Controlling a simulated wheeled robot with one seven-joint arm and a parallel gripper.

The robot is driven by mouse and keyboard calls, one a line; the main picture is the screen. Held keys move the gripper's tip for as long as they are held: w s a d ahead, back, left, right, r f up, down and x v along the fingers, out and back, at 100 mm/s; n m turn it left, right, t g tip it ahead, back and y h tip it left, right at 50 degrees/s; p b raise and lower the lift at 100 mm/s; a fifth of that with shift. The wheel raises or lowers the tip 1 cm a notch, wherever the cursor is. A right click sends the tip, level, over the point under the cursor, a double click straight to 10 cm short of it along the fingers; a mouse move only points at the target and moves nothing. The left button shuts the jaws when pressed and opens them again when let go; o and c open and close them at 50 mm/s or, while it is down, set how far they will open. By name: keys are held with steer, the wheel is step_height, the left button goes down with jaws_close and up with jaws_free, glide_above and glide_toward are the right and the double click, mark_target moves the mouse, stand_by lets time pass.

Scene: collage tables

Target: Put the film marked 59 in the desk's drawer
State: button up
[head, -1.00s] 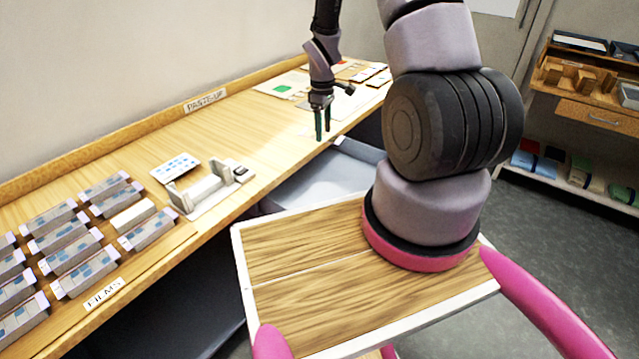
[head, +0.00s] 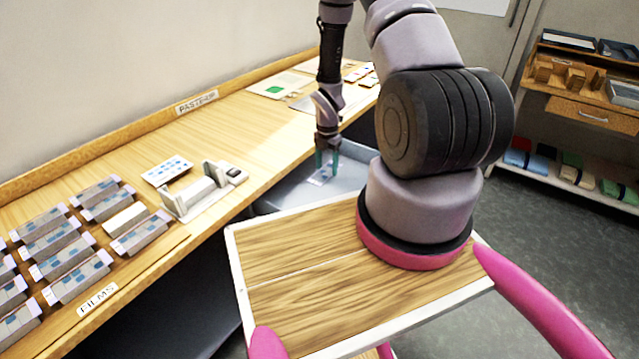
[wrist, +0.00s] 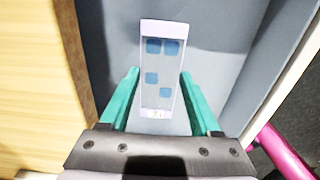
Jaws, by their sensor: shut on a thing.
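My gripper (head: 328,166) is shut on a film (wrist: 163,72) and points down over the open desk drawer (head: 288,192). The film is a pale, narrow strip with blue patches; it sits between the green fingers in the wrist view and shows as a small pale piece at the fingertips in the head view (head: 318,178). A small mark is on its near white end, too small to read surely. The grey drawer floor (wrist: 222,75) lies beneath. I cannot tell whether the film touches the floor.
Several more films (head: 75,278) lie in rows by the FILMS label (head: 97,299). A grey-white fixture (head: 205,190) and a blue-dotted card (head: 167,171) are on the desk (head: 265,135). A wooden shelf unit (head: 590,110) stands at the right.

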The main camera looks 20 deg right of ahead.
mark_target(326, 189)
step_height(326, 189, down, 7)
steer(key=shift+f, duration=0.15)
steer(key=shift+f, duration=0.1)
stand_by(0.3)
steer(key=o, duration=1.3)
step_height(326, 189, up, 12)
steer(key=shift+r, duration=0.2)
